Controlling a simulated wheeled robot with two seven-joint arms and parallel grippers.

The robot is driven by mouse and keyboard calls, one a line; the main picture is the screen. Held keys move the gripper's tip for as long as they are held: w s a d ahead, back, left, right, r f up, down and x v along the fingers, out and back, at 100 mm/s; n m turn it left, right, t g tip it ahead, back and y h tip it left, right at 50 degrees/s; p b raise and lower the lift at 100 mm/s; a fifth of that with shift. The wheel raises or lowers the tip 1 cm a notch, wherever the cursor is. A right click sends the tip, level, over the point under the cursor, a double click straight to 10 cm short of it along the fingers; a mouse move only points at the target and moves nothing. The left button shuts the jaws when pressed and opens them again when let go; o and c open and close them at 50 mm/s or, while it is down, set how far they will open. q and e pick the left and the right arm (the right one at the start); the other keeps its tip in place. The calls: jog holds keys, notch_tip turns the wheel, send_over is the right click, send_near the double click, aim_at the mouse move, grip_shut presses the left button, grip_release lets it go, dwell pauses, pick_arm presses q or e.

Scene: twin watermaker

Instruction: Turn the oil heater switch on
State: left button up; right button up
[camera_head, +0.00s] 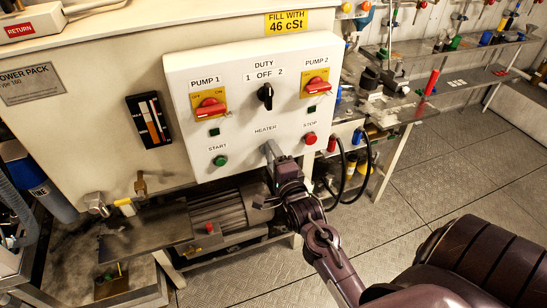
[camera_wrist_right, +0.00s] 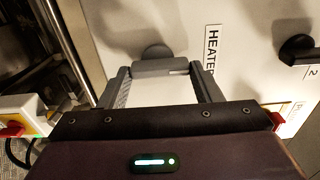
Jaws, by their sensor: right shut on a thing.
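The white control panel (camera_head: 240,100) carries a label reading HEATER, which also shows in the wrist view (camera_wrist_right: 212,47). The grey heater switch (camera_wrist_right: 160,67) has a round base and a bar-shaped handle. My right gripper (camera_head: 269,151) reaches up to the panel just below the HEATER label. In the right wrist view, the two fingers of this gripper (camera_wrist_right: 160,73) stand one on each side of the handle, shut on it. In the head view the gripper hides most of the switch. My left gripper is not in view.
Green START button (camera_head: 221,160) and red STOP button (camera_head: 310,138) flank the switch. Above are the red PUMP 1 (camera_head: 210,107) and PUMP 2 (camera_head: 318,86) handles and the black DUTY knob (camera_head: 265,95). A motor (camera_head: 218,212) lies below. Floor (camera_head: 440,160) at right is open.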

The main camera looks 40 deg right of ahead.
jog(key=o, duration=1)
jog(key=b+v, duration=0.1)
jog(key=v, duration=0.6)
jog(key=shift+s+b, duration=0.3)
jog(key=shift+s, duration=0.1)
jog(key=shift+a, duration=0.1)
